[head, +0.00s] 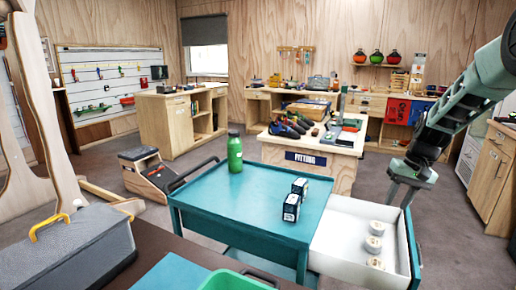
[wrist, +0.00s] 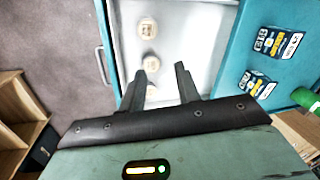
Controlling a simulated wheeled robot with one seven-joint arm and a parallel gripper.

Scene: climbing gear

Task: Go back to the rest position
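My gripper (head: 402,190) hangs above the right side of the open white drawer of the teal cart. In the wrist view my gripper (wrist: 162,80) shows two dark fingers standing apart with nothing between them. Several round cream pieces lie in a row in the drawer (head: 341,237): one at the back (head: 377,228), one in the middle (head: 373,244) and one at the front (head: 375,263). In the wrist view the front-most visible piece (wrist: 147,30) lies clear of the fingers, while another is partly hidden behind a finger.
Two small dark boxes (head: 291,207) and a green bottle (head: 235,153) stand on the teal cart top (head: 215,203). A grey case (head: 65,250) with a yellow handle is at the left front. A wooden fitting bench (head: 312,158) stands behind the cart. Grey floor is free at right.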

